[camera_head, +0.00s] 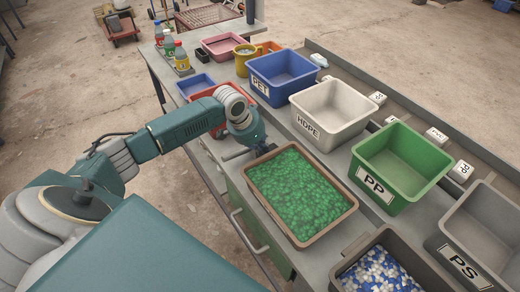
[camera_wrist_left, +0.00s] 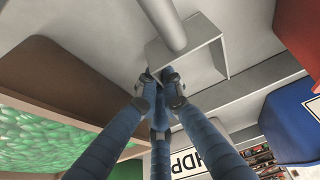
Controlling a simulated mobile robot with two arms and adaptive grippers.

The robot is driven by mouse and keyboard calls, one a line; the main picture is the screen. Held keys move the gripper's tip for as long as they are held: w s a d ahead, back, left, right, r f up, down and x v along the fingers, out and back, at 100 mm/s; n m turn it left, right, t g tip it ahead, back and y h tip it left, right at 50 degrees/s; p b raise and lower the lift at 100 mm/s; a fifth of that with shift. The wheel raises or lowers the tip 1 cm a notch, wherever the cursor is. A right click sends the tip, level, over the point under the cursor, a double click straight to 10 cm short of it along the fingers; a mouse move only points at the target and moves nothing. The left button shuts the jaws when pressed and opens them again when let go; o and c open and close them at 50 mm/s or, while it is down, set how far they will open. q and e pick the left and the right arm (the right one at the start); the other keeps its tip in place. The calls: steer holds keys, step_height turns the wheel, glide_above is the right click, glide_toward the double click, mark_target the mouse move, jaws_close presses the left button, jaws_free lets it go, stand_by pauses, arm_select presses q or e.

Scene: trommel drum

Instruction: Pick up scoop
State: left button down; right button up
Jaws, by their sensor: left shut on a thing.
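The scoop (camera_wrist_left: 212,52) shows in the left wrist view as a grey, box-shaped open pan with a round handle running to the top edge. My left gripper (camera_wrist_left: 162,88) is shut on the scoop, with its blue fingers meeting at the near edge of the pan. In the head view my left gripper (camera_head: 245,138) is low over the bench, just left of the tray of green pellets (camera_head: 246,194). The scoop is mostly hidden there behind the gripper. My right gripper is not in view.
A blue PET bin (camera_head: 262,84), white HDPE bin (camera_head: 318,130), green PP bin (camera_head: 375,187) and grey PS bin (camera_head: 460,265) line the bench. A red tray (camera_head: 200,95) is just beyond my gripper. A tray of blue and white pellets (camera_head: 345,262) stands in front.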

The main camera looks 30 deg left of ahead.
arm_select(q)
step_height(320, 180, up, 20)
steer(key=b, duration=0.2)
stand_by(0.6)
